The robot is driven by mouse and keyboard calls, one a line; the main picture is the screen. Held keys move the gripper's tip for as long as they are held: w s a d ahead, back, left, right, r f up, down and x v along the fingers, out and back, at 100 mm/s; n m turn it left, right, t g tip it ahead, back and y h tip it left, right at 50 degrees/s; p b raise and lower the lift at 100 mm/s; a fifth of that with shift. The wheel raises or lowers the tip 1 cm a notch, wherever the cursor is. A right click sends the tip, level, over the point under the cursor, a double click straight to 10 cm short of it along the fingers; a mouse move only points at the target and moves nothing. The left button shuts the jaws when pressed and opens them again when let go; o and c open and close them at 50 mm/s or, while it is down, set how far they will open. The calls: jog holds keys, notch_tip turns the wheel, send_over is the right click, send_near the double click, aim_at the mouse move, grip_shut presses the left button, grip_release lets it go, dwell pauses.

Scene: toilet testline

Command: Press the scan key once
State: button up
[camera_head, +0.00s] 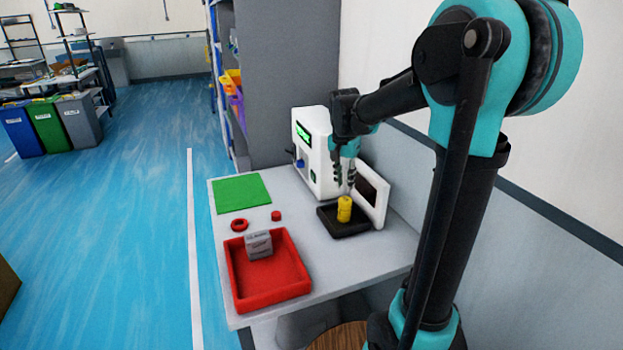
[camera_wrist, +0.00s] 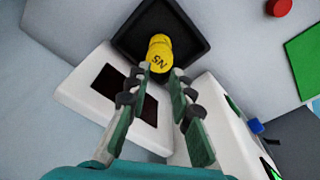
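A white device (camera_head: 313,150) with a lit green display (camera_head: 303,134) stands at the back of the table. Its front has a blue knob (camera_head: 300,163) and a small dark green key (camera_head: 313,176); no label is readable, so I cannot tell which is the scan key. In the wrist view the blue knob (camera_wrist: 256,126) is at the right. My gripper (camera_head: 345,188) points down just above a yellow cylinder (camera_head: 344,210), to the right of the device's front. In the wrist view my gripper (camera_wrist: 159,76) has its fingers apart, with the yellow cylinder (camera_wrist: 160,46) just beyond the tips.
The cylinder stands in a black tray (camera_head: 327,217) beside a white panel with a dark window (camera_head: 381,207). A red bin (camera_head: 235,278) holds a grey box (camera_head: 259,246). A green mat (camera_head: 241,194), a red ring (camera_head: 239,225) and a red disc (camera_head: 276,215) lie to the left.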

grip_shut()
dwell(1.1)
